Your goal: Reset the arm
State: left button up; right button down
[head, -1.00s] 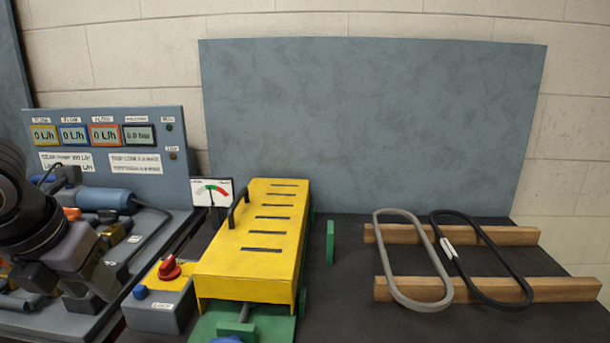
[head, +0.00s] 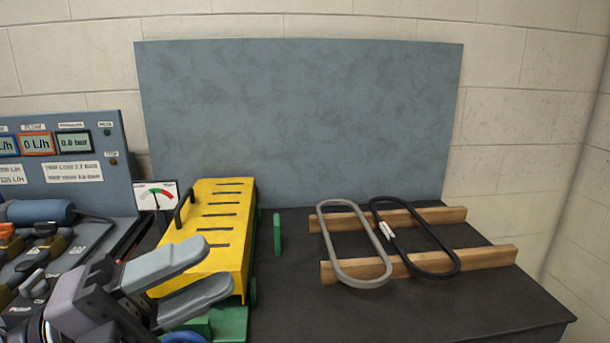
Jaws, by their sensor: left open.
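My left gripper (head: 215,270) is in the lower left of the head view. Its two grey fingers point right and stand apart with nothing between them. They are in front of the lower part of the yellow slotted cover (head: 215,225) and hide some of it and of the green base (head: 232,322) below. I cannot tell whether the fingers touch the cover. My right gripper is not in view.
A grey belt (head: 336,258) and a black belt (head: 437,262) lie across two wooden bars (head: 490,256) on the dark table (head: 420,315). A gauge (head: 156,196) and a display panel (head: 85,172) stand at left. The table's front right is clear.

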pick_arm(q)
jog(key=w+a+f+n+t+y, duration=0.2)
jog(key=w+a+n+t+y, duration=0.15)
jog(key=n+t+y, duration=0.4)
jog(key=w+a+f+n+t+y, duration=0.1)
jog(key=w+a+n+t+y, duration=0.3)
jog(key=n+t, duration=0.6)
jog(key=a+f+n+g+y, duration=0.65)
jog(key=f+n+y, duration=0.25)
jog(key=f+n, duration=0.25)
jog(key=s+a+f+n+g+y, duration=0.1)
jog(key=s+f+g, duration=0.3)
jog(key=f, duration=0.4)
jog(key=s+f+n+g+y, duration=0.1)
jog(key=s+f+g, duration=0.3)
jog(key=f, duration=0.4)
jog(key=s+d+f+g+h, duration=0.2)
jog(key=s+f+g, duration=0.45)
jog(key=s, duration=0.65)
jog(key=w+d+f+t+h, duration=0.2)
jog(key=w+d+f+t, duration=0.2)
jog(key=w+f+t, duration=0.35)
notch_tip(320, 180, up, 10)
jog(key=p, duration=1.2)
jog(key=shift+a+r+p, duration=0.15)
jog(key=shift+a+p, duration=0.2)
jog(key=shift+a, duration=0.1)
